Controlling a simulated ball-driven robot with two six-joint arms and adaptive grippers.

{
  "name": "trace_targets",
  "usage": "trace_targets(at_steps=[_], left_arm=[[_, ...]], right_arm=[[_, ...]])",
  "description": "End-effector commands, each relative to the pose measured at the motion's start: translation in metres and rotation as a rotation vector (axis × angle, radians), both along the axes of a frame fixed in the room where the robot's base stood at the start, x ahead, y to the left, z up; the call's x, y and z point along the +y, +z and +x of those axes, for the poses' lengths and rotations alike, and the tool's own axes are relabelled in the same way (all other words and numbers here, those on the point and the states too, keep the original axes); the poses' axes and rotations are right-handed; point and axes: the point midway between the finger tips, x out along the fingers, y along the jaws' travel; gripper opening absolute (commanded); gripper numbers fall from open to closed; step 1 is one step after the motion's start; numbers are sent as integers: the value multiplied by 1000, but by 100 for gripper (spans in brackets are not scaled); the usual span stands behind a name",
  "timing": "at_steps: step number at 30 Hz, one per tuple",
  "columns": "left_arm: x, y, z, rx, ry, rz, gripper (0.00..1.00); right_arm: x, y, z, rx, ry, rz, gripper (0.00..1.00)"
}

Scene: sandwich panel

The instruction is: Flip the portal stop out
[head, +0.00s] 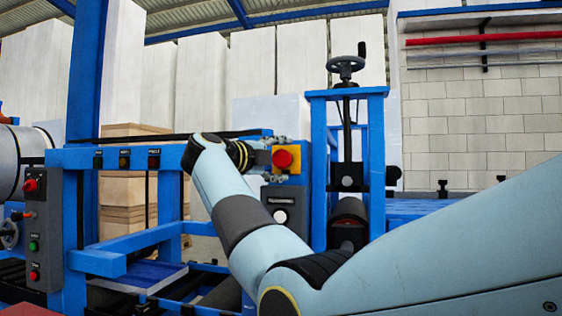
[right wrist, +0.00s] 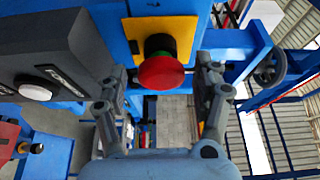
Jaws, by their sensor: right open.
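The portal stop is most likely the red mushroom button (head: 283,158) on a yellow plate (head: 301,152) on the blue frame. In the right wrist view the red button (right wrist: 161,72) stands out from its yellow plate (right wrist: 180,30) on a black collar, with a bit of green by it. My right gripper (head: 262,158) is just left of the button in the head view. In the right wrist view the right gripper (right wrist: 165,78) is open, one finger on each side of the button; I cannot tell whether they touch it. My left gripper is not in view.
A grey box with a white button (head: 280,216) sits below the plate. A handwheel (head: 345,67) tops the blue post frame at right. A grey control box (head: 39,230) with red and green buttons stands at left. Blue beams (head: 120,158) run beside my right arm.

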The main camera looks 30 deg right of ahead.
Motion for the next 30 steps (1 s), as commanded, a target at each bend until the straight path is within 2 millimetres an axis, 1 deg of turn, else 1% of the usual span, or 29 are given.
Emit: trace_targets(at_steps=[6, 9, 12, 16, 28, 30], left_arm=[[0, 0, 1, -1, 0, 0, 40], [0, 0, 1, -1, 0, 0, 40], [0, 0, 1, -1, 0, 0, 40], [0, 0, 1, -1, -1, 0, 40], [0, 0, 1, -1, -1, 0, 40], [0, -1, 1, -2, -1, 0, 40]], right_arm=[[38, -2, -11, 1, 3, 4, 67], [52, -1, -16, 1, 3, 3, 67], [61, -1, -19, 1, 2, 3, 67], [66, -1, -21, 1, 1, 3, 67], [65, -1, -21, 2, 0, 2, 67], [65, -5, -20, 6, 2, -6, 67]])
